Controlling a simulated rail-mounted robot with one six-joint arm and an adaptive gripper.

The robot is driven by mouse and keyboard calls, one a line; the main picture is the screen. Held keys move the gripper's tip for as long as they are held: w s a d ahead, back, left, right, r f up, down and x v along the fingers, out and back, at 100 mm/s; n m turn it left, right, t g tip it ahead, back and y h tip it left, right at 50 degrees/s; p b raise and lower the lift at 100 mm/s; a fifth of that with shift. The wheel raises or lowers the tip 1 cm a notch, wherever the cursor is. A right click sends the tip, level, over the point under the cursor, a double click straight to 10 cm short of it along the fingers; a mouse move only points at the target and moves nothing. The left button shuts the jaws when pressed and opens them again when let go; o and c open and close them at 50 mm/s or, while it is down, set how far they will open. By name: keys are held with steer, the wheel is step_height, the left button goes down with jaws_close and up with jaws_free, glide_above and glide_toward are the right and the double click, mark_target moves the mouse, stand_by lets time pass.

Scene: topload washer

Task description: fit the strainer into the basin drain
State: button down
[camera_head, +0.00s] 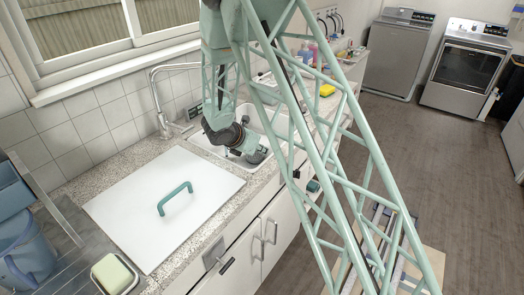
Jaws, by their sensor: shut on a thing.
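The white basin (205,143) is set into the speckled counter, behind my arm. Its drain is hidden. My gripper (252,150) is over the basin's near side, tilted down and to the right. It is shut on a small dark grey thing at its fingertips, which seems to be the strainer (258,156). The strainer's shape is too small and dark to make out. I cannot tell how high it is above the basin floor.
A white board (150,215) with a teal handle (175,197) lies on the counter left of the basin. The faucet (160,100) stands behind. Bottles (313,55) and a yellow item (327,90) are beyond the basin. A soap dish (114,274) is at front left.

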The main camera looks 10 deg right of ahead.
steer(key=shift+f, duration=0.1)
steer(key=c, duration=2.7)
jaws_free()
steer(key=shift+c, duration=0.2)
steer(key=v, duration=1.2)
steer(key=shift+a, duration=0.1)
